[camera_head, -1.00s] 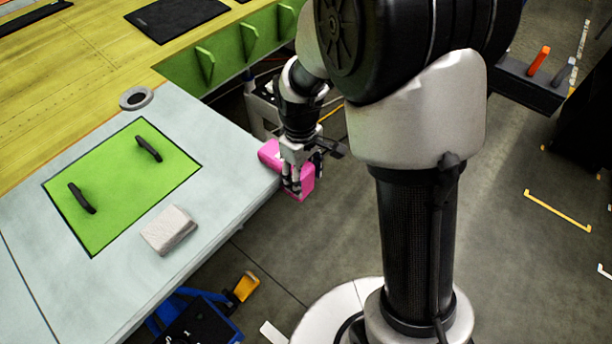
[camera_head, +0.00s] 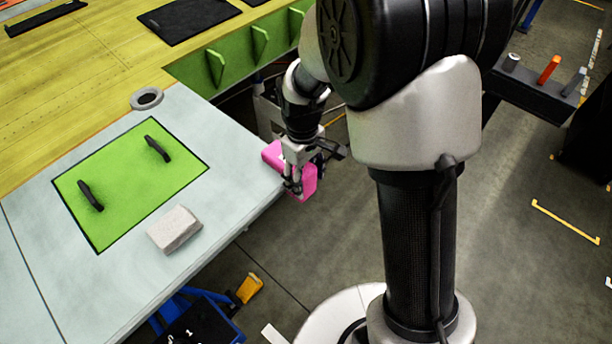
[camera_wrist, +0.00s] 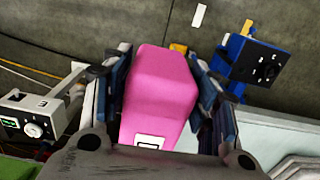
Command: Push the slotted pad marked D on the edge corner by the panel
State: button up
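The pink pad (camera_head: 307,181) is at the near right corner of the pale work surface (camera_head: 232,190). In the wrist view the pink pad (camera_wrist: 160,85) fills the space between the fingers. A white label with a dark outline shows at its lower end, but its letter is cut off and the slot is hidden. My gripper (camera_head: 293,182) is shut on the pad, with fingers on both sides (camera_wrist: 160,100). The pad overlaps the corner in the head view; whether it is seated on the edge I cannot tell.
A green panel (camera_head: 130,190) with two black handles lies in the surface. A whitish block (camera_head: 175,229) and a grey ring (camera_head: 147,98) rest beside it. A blue device (camera_wrist: 255,62) and a grey instrument box (camera_wrist: 38,115) stand beyond the gripper. Open floor lies to the right.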

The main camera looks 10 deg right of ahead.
jog(key=o, duration=0.3)
jog(key=shift+w+a, duration=0.1)
jog(key=shift+w, duration=0.1)
jog(key=shift+o, duration=0.2)
jog(key=shift+r, duration=0.1)
jog(key=shift+r, duration=0.1)
jog(key=shift+w+r, duration=0.1)
jog(key=shift+r, duration=0.2)
notch_tip(320, 180, up, 10)
jog(key=shift+r, duration=0.5)
